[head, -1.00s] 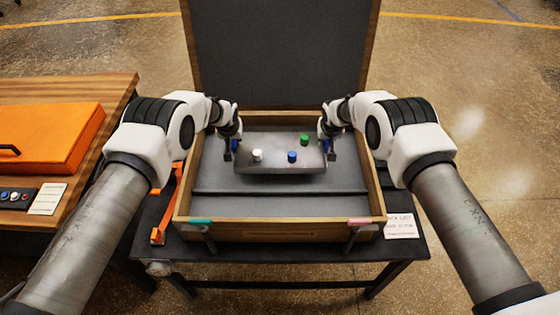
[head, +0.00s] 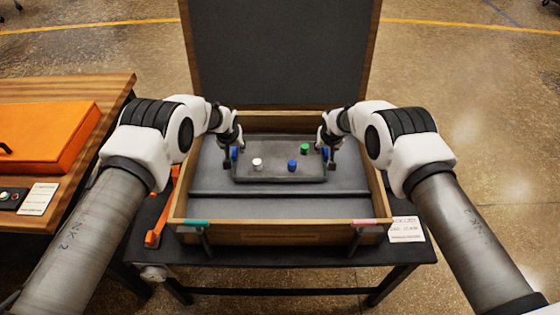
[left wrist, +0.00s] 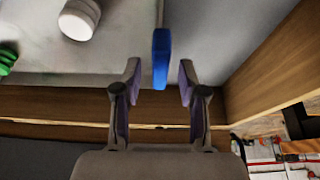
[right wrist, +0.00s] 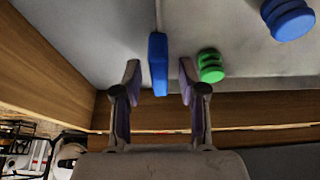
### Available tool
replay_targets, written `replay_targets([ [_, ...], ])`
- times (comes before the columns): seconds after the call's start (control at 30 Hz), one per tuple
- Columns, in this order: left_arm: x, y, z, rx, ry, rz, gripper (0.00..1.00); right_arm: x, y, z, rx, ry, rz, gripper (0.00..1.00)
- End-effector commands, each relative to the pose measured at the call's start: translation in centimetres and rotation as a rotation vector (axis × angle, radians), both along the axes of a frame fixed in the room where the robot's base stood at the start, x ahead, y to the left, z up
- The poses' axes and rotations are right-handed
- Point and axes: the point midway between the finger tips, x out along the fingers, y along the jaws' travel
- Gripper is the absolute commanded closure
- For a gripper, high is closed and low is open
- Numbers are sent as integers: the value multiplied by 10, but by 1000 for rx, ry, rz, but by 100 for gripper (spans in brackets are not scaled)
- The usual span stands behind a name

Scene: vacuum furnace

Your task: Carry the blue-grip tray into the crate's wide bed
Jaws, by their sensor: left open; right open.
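The grey tray (head: 275,174) lies in the crate's wide bed (head: 215,178), the rear compartment behind the divider, and looks level. It carries a white piece (head: 257,164), a blue piece (head: 292,165) and a green piece (head: 305,149). A blue grip stands at each end: the left grip (left wrist: 161,60) and the right grip (right wrist: 158,65). My left gripper (head: 230,163) is open, its fingers on either side of the left grip with gaps. My right gripper (head: 331,163) is open around the right grip in the same way. The tray's underside is hidden.
The wooden crate (head: 280,235) stands on a dark table (head: 400,250), with its lid (head: 280,55) upright behind. A divider (head: 280,193) separates the empty narrow front bed (head: 280,208). An orange case (head: 40,135) lies on the left bench. Crate walls are close to both grippers.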

Motion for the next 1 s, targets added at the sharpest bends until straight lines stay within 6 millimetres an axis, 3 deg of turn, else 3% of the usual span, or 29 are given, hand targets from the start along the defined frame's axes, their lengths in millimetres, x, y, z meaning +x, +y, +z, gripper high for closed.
replay_targets([
  [0.4,-36,0,90,1,-3,0,59,0,0,0,0,0,0,59],
  [0.67,-43,0,101,1,-1,-1,59,-3,0,11,0,-1,0,59],
  [0.77,-42,0,101,0,-1,0,59,-10,0,27,-1,-1,0,59],
  [1.0,-42,0,101,0,-1,0,59,-34,0,85,-1,-2,0,59],
])
